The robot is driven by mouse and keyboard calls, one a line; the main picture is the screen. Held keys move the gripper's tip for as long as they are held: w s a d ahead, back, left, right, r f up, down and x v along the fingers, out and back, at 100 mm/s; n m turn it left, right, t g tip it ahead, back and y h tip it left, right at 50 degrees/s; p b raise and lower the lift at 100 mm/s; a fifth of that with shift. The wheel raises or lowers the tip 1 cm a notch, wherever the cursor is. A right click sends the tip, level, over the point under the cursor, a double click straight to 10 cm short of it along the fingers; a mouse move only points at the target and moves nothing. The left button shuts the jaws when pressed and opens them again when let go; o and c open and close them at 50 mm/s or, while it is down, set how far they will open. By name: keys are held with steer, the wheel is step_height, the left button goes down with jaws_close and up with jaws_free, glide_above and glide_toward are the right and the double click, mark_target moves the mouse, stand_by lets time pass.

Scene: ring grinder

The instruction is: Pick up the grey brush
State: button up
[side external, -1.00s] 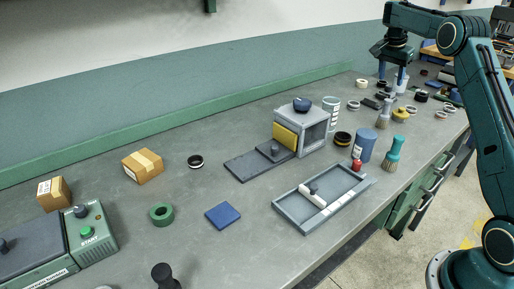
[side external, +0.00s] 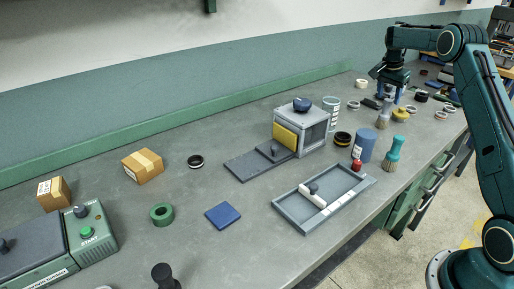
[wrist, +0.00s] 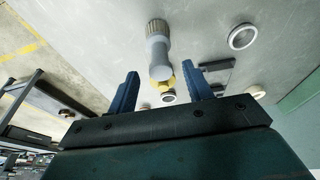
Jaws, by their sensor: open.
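The grey brush (side external: 382,121) stands on the bench at the right in the side external view, with its lower part showing just below my gripper (side external: 390,92). In the wrist view, the grey brush (wrist: 158,50) shows its brown bristles at the top and its grey handle pointing back toward the gap between my blue fingers. My gripper (wrist: 161,82) is open, with one finger on either side of the handle's end. I cannot tell how deep the handle sits between the fingers.
A teal brush (side external: 393,153) and a blue cylinder (side external: 366,146) stand nearer the tray (side external: 287,216). A yellow object (side external: 400,115) sits beside the grey brush. Several rings and small parts lie around it. The bench's front edge runs close by.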

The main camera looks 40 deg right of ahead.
mark_target(387, 107)
steer(key=shift+d+f, duration=0.15)
steer(key=shift+f, duration=0.35)
steer(key=shift+f, duration=0.1)
steer(key=shift+x, duration=2.5)
steer(key=shift+d, duration=0.1)
steer(key=shift+c, duration=0.4)
jaws_close()
steer(key=shift+r, duration=5.1)
